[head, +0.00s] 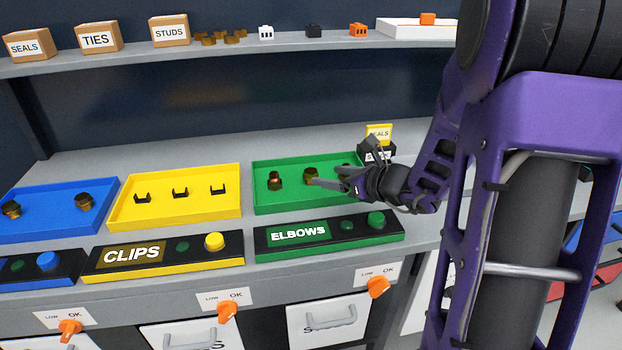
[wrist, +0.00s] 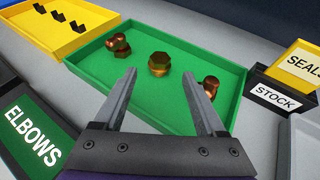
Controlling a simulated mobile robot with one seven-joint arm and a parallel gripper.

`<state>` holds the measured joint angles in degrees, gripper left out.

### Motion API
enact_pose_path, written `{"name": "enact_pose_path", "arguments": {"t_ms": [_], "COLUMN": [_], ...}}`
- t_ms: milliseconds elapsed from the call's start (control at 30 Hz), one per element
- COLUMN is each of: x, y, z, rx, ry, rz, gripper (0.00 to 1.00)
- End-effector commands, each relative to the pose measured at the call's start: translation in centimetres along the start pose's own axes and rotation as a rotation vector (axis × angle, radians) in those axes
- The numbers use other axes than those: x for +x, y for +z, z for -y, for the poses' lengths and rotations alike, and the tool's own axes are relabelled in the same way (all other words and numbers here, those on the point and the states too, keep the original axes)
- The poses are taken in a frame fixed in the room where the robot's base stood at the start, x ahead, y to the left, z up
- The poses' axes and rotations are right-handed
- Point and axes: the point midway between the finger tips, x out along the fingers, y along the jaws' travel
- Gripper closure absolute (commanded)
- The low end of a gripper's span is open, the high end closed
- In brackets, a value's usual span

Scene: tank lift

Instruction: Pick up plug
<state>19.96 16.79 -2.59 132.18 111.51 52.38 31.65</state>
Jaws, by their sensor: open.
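The green tray (head: 262,207) holds three brass fittings, and it also fills the middle of the wrist view (wrist: 222,108). The middle one is a single hexagonal brass piece that looks like the plug (wrist: 158,66); it stands in the tray and also shows in the head view (head: 311,173). The fittings on its left (wrist: 118,45) and right (wrist: 210,86) look like bent elbows. My gripper (wrist: 160,80) is open and empty. Its fingers reach over the near side of the tray, pointing at the plug, which shows between and beyond the fingertips, apart from them.
A black box labelled STOCK (wrist: 273,100), with a yellow SEALS card, stands right of the tray. The yellow tray (head: 125,211) with clips and the blue tray (head: 45,222) with brass fittings are to the left. A black ELBOWS panel (head: 345,236) lies in front. A shelf runs above.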

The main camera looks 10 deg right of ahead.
Motion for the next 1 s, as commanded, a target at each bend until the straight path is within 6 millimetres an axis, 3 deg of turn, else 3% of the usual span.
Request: {"name": "enact_pose_path", "arguments": {"t_ms": [267,533,767,1000], "x": [1.8,5.6,5.8,5.8], "y": [0.0,0.1,0.2,0.2], "z": [-0.1,-0.1,0.0,0.0], "rx": [0.0,-0.001,-0.001,-0.001], "ry": [0.003,0.002,0.0,0.0], "rz": [0.0,0.0,0.0,0.0], "gripper": [0.27,0.27,0.27,0.68]}}
